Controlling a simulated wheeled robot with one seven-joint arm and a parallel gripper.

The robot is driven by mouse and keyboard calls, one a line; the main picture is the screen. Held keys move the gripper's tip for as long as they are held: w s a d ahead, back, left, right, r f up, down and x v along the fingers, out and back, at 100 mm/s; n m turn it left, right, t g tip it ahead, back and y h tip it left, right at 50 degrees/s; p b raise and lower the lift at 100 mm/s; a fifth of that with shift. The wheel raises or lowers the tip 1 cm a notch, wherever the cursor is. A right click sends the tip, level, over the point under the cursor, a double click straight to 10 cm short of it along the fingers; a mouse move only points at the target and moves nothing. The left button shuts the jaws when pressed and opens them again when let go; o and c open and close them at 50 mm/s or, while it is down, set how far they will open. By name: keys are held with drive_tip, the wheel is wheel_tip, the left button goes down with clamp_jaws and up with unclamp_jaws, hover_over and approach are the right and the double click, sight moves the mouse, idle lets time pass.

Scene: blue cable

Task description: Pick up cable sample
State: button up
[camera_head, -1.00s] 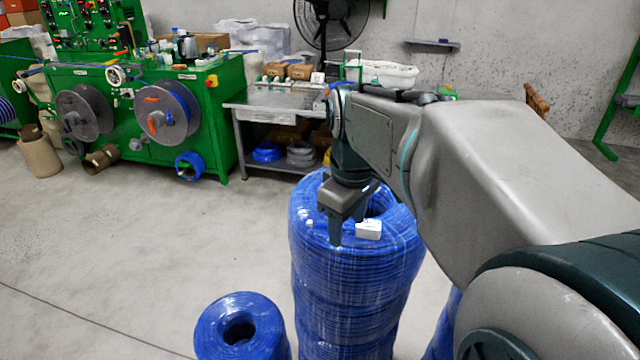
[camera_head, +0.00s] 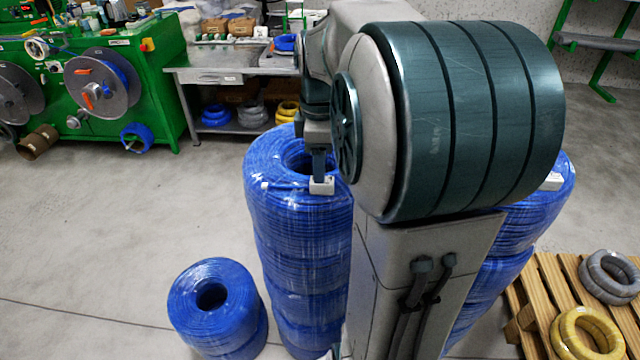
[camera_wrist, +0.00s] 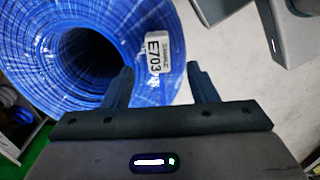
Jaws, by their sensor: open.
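A white tag (camera_head: 322,185) lies on the top front of a tall stack of blue cable coils (camera_head: 300,250). Whether a separate short cable is fixed to the tag I cannot tell. My gripper (camera_wrist: 160,69) is open, its two fingers to either side of the tag's near end, with nothing held. In the head view my gripper (camera_head: 319,165) points down at the tag, partly hidden by my arm.
A lower blue coil stack (camera_head: 215,300) stands at the front left. Another blue stack (camera_head: 520,225) with a white tag is partly behind my arm. A wooden pallet (camera_head: 540,290) with yellow and grey coils is at the right. A workbench (camera_head: 225,70) and green machine stand behind.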

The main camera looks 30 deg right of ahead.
sight(312, 185)
drive_tip(key=shift+w+f+p, duration=0.1)
drive_tip(key=shift+f+p, duration=0.4)
drive_tip(key=shift+f, duration=2.3)
drive_tip(key=c, duration=1.1)
